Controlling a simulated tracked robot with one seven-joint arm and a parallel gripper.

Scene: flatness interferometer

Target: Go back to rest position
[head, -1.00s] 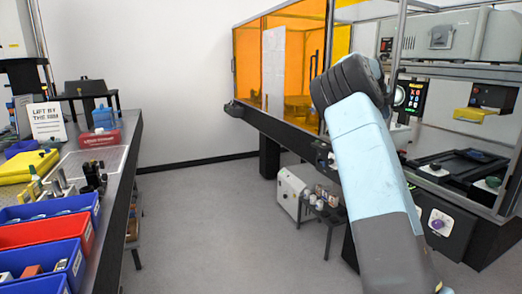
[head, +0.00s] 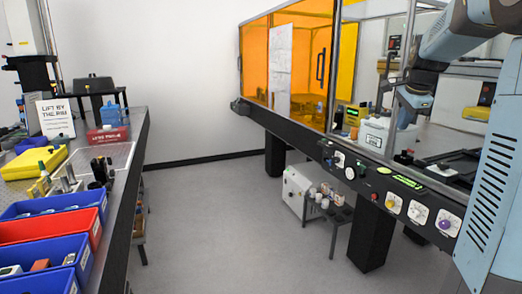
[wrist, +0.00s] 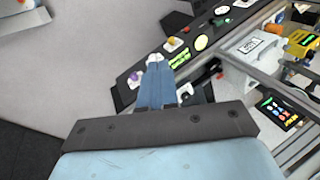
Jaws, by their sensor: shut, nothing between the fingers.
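My gripper (wrist: 154,59) shows in the wrist view as two slim blue fingers with pale tips, held together and empty. It is over the bench's control ledge (wrist: 205,45), with knobs and green-lit labels around it. In the head view my arm is at the right edge, bent at the upper right in front of the framed enclosure. I cannot make out the fingertips in that view.
An orange-panelled enclosure (head: 310,62) stands behind the long dark control ledge (head: 340,166). A left bench holds blue bins (head: 60,205), a red bin (head: 50,228) and a yellow case (head: 35,163). A low table (head: 330,212) stands under the ledge. The middle floor is clear.

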